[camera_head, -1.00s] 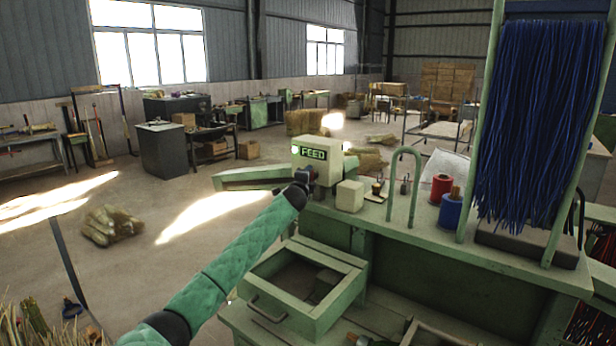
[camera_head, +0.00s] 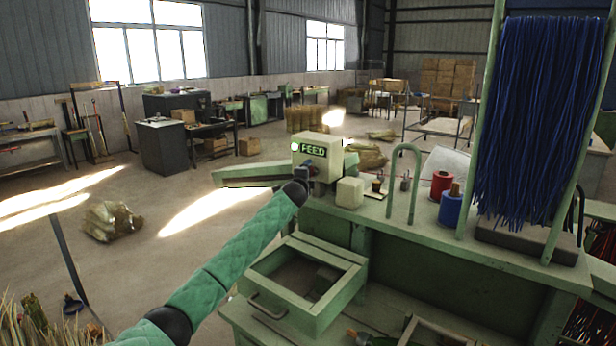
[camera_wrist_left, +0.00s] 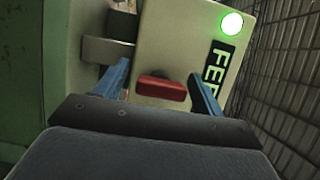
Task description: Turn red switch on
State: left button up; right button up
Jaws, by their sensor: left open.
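The cream FEED box (camera_head: 317,160) stands at the back left corner of the green machine bench, with a lit green lamp (camera_head: 294,147) beside its label. In the left wrist view the red switch (camera_wrist_left: 162,88) sticks out of the box (camera_wrist_left: 165,40) face, and the green lamp (camera_wrist_left: 232,24) glows above the label. My left gripper (camera_wrist_left: 160,90) is open, its two blue fingers on either side of the red switch; I cannot tell if they touch it. In the head view my left arm reaches to the box front, and its wrist hides the switch. My right gripper is not in view.
The green bench (camera_head: 440,245) carries a white block (camera_head: 350,193), a green hoop (camera_head: 405,185), and red (camera_head: 441,184) and blue (camera_head: 450,210) spools. Blue bristles (camera_head: 530,120) hang at the right.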

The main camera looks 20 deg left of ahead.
pick_arm(q)
jog(key=shift+s+f+b, duration=0.15)
jog(key=shift+s+b, duration=0.35)
jog(key=shift+s, duration=0.1)
jog(key=s+b, duration=0.3)
jog(key=s, duration=0.3)
jog(key=shift+s+d, duration=0.2)
jog(key=shift+s, duration=0.1)
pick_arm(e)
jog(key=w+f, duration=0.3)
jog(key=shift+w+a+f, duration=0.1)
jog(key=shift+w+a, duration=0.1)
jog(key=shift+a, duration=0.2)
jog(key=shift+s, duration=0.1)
